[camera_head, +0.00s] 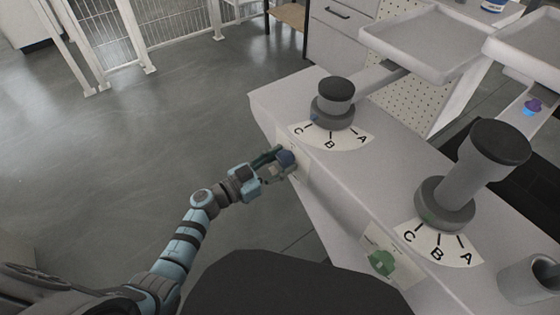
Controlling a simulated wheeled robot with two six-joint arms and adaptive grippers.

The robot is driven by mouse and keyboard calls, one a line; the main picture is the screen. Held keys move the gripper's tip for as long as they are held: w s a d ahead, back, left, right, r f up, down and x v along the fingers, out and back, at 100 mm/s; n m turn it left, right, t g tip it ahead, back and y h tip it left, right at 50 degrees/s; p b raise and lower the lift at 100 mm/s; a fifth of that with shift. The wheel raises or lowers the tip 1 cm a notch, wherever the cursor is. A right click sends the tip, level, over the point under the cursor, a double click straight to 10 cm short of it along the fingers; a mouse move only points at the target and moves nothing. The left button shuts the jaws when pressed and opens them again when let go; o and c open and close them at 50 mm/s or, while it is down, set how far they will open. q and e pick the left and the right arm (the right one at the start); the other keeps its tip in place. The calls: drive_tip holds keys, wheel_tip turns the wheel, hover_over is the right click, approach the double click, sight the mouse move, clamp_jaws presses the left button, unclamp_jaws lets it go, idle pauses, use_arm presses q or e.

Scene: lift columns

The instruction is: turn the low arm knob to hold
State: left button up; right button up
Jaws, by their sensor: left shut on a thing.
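A blue knob (286,158) sits on a pale plate on the front face of the long grey bench (345,205). My left gripper (276,163) reaches in from the left and is shut on this blue knob. The jaws hide part of the knob and its plate, so I cannot tell which mark it points to. Above it stands the shorter lift column (335,95) with a blue mark at its base, on a dial (331,136) lettered C, B, A. My right gripper is not in view.
A taller column (470,170) with a green mark stands on a second C-B-A dial (438,244). A green knob (380,262) sits on the front face below it. Grey trays (430,40) reach out at the upper right. The floor (130,150) left of the bench is clear.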

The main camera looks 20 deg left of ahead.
use_arm(q)
drive_tip(key=m+p, duration=0.1)
drive_tip(key=m, duration=0.2)
drive_tip(key=shift+r+m, duration=0.1)
drive_tip(key=shift+m, duration=0.2)
drive_tip(key=m, duration=0.4)
drive_tip(key=shift+m, duration=0.3)
drive_tip(key=m, duration=0.4)
drive_tip(key=shift+w+a, duration=0.1)
drive_tip(key=m+b, duration=0.1)
drive_tip(key=m, duration=0.4)
drive_tip(key=shift+r+m, duration=0.1)
drive_tip(key=shift+m, duration=0.2)
drive_tip(key=o, duration=1.1)
drive_tip(key=shift+o, duration=0.2)
